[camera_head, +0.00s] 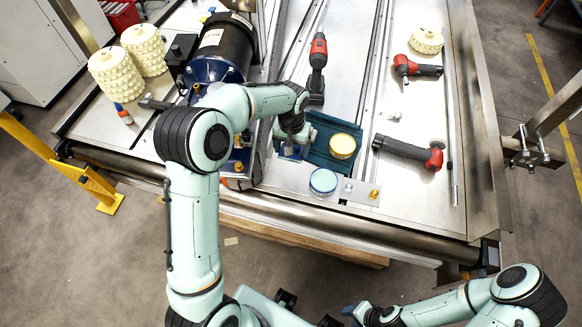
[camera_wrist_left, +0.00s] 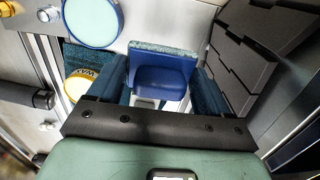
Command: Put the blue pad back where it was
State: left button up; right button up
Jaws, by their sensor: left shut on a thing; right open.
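My left gripper (camera_head: 291,146) is shut on the blue pad (camera_wrist_left: 163,80), a blue block with a speckled teal strip along one edge. In the head view the blue pad (camera_head: 290,153) is partly hidden by my wrist, at the left side of a teal tray (camera_head: 320,130). I cannot tell whether it touches the surface below. My right gripper (camera_head: 352,312) is open and empty, low in the head view, off the conveyor's front edge.
A yellow-topped tin (camera_head: 342,146) sits in the tray, and a light-blue-topped tin (camera_head: 323,181) is just in front. A metal plate with knobs (camera_head: 360,192) lies beside it. Red and black power tools (camera_head: 410,152) lie right; a drill (camera_head: 318,55) lies behind. A dark motor (camera_head: 220,50) stands left.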

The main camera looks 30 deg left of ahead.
aim_at(291, 173)
pick_arm(q)
notch_tip(291, 173, down, 11)
jog(key=shift+r, duration=0.1)
dwell(0.3)
jog(key=o, duration=0.9)
jog(key=shift+o, duration=0.2)
notch_tip(291, 173, up, 12)
jog(key=shift+r, duration=0.1)
